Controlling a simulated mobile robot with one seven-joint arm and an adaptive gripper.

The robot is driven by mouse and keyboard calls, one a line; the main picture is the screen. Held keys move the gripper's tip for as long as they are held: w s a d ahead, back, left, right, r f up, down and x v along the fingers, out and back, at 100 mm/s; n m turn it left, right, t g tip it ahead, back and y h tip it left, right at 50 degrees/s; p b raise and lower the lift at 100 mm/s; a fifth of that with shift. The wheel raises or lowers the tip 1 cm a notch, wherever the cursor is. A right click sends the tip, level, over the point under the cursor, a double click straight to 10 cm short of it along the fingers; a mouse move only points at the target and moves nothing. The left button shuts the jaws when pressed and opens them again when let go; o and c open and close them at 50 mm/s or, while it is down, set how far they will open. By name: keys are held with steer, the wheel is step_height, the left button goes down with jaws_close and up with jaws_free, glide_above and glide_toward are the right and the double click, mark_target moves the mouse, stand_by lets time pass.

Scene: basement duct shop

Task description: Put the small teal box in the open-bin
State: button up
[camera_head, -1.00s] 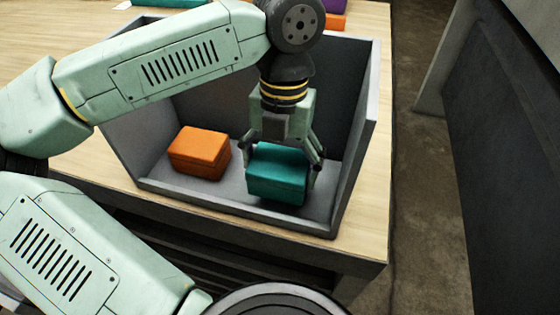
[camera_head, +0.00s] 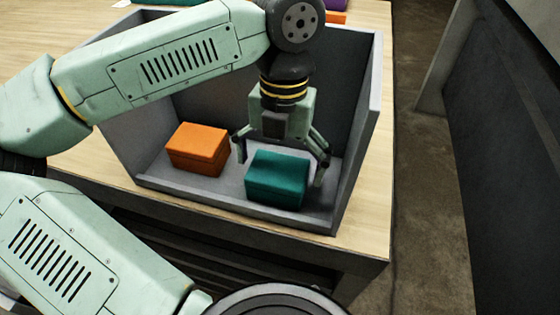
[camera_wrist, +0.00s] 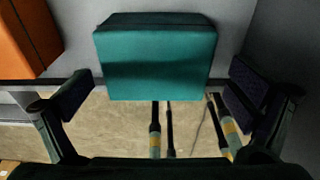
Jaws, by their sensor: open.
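The small teal box (camera_head: 276,180) rests on the floor of the grey open-bin (camera_head: 365,140), near its front right. My gripper (camera_head: 281,164) is over the box with its fingers spread apart, one on each side. In the wrist view the teal box (camera_wrist: 155,62) sits between and beyond the two open fingertips (camera_wrist: 160,92), with a gap on each side. Nothing is held. The underside of the box is hidden.
An orange box (camera_head: 198,149) lies in the bin to the left of the teal box. The bin stands on a wooden table (camera_head: 60,50) close to its right edge. Other coloured items lie at the back, partly hidden.

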mark_target(281, 166)
steer(key=shift+r, duration=0.1)
steer(key=shift+r+p, duration=0.7)
steer(key=shift+p, duration=0.25)
steer(key=shift+w+r+b, duration=0.15)
steer(key=shift+r+b, duration=0.2)
steer(key=r, duration=0.6)
steer(key=shift+w+d+r+b, duration=0.15)
steer(key=shift+w+r+b, duration=0.1)
steer(key=shift+b, duration=0.15)
steer(key=shift+f, duration=0.1)
